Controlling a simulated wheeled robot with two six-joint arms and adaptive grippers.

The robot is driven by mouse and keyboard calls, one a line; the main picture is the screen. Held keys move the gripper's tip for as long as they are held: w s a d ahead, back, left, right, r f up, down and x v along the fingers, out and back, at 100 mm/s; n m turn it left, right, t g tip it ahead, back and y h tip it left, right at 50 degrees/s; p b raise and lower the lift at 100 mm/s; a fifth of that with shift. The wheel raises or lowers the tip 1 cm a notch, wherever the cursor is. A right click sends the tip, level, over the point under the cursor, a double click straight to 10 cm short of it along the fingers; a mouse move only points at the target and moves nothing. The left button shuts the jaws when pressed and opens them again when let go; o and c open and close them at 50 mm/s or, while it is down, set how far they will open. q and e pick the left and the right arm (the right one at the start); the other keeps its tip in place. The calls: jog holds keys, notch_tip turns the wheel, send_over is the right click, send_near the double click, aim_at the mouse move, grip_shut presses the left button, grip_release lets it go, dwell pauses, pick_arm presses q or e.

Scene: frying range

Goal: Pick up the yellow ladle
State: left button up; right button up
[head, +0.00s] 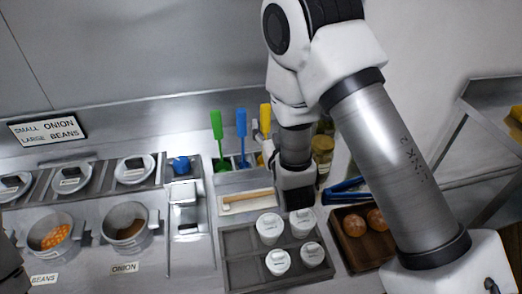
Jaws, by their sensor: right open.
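The yellow ladle's handle (265,117) stands upright at the back of the counter, to the right of a blue-handled and a green-handled ladle. More yellow shows below, beside my gripper, but the ladle's lower end is hidden. My right arm reaches in from the right, and my right gripper (262,141) is open at the yellow handle, partly hidden by my own wrist. I cannot tell whether its fingers touch the handle. My left gripper is not in view.
The blue ladle (241,130) and green ladle (217,130) stand close on the left. A grey tray (238,272) with several white-lidded cups lies in front. A brown tray (342,232), blue tongs (345,190) and a jar (323,150) are to the right.

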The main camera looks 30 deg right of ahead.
aim_at(266, 111)
jog(key=shift+w+d+r+p, duration=0.25)
jog(key=shift+w+r+p, duration=0.15)
jog(key=shift+w+p, duration=0.3)
jog(key=shift+r+p+x, duration=0.2)
jog(key=shift+p+x, duration=0.8)
jog(key=shift+x, duration=0.15)
jog(key=w, duration=0.2)
jog(key=w+d+f+p, duration=0.1)
jog(key=shift+d, duration=0.1)
jog(key=shift+w+d+f, duration=0.1)
jog(key=shift+w, duration=0.1)
jog(key=shift+s, duration=0.15)
jog(key=shift+c, duration=0.7)
grip_shut()
